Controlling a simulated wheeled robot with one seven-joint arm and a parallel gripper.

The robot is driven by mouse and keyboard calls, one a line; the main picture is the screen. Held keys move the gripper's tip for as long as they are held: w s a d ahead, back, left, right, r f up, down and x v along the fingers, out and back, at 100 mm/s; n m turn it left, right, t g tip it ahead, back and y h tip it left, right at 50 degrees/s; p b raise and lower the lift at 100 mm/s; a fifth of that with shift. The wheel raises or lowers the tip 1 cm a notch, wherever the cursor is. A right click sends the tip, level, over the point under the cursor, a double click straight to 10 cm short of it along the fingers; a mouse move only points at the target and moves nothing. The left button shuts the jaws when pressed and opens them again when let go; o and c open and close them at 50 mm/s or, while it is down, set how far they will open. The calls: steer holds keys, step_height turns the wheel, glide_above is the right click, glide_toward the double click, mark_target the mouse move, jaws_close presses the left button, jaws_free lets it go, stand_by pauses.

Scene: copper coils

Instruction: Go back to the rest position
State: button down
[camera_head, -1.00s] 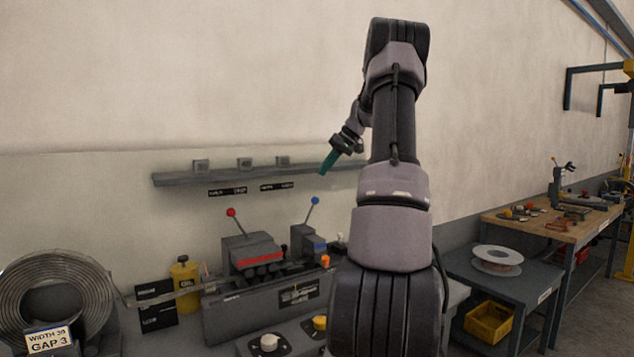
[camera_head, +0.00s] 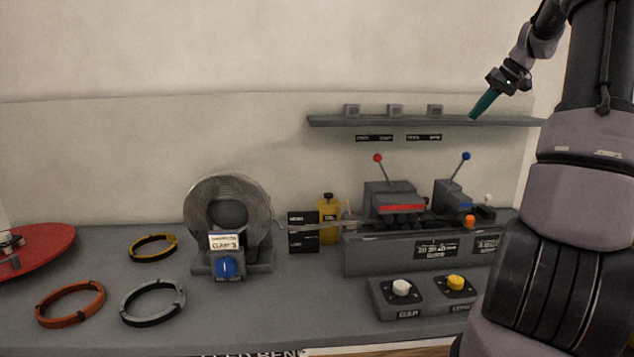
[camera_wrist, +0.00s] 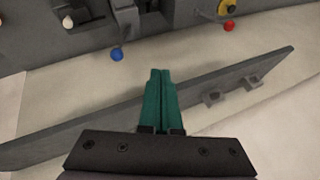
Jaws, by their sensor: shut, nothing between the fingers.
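My gripper (camera_head: 484,103) has green fingers that are shut with nothing between them. In the head view it hangs in the air at the upper right, in front of the right part of the wall shelf (camera_head: 340,121), pointing down and left. In the wrist view the green fingers (camera_wrist: 160,75) lie side by side, pressed together, with the shelf (camera_wrist: 80,142) behind them. My arm is raised at the right of the head view and hides part of the bench there.
A grey bench holds a machine with a red-knobbed lever (camera_head: 377,158) and a blue-knobbed lever (camera_head: 466,156), a metal coil (camera_head: 262,205), a yellow oil can (camera_head: 327,232), and knobs marked GAP (camera_head: 401,287). Orange (camera_head: 70,318), yellow (camera_head: 153,252) and grey (camera_head: 152,318) rings lie left. A red disc (camera_head: 50,245) is at the left edge.

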steer(key=s+a+r+h, duration=0.1)
steer(key=s+a+r, duration=0.2)
steer(key=s+a, duration=0.55)
steer(key=s+a+r+h, duration=0.1)
steer(key=s+a+r, duration=0.1)
steer(key=s+a, duration=0.65)
steer(key=s+a+f+m+t, duration=0.1)
steer(key=s+a+f, duration=0.1)
steer(key=s+a, duration=0.3)
steer(key=s+a+f+m, duration=0.1)
steer(key=s+a, duration=0.4)
steer(key=s, duration=0.5)
steer(key=shift+s+a+f+t, duration=0.15)
steer(key=shift+a+f+t, duration=0.2)
steer(key=shift+f, duration=0.55)
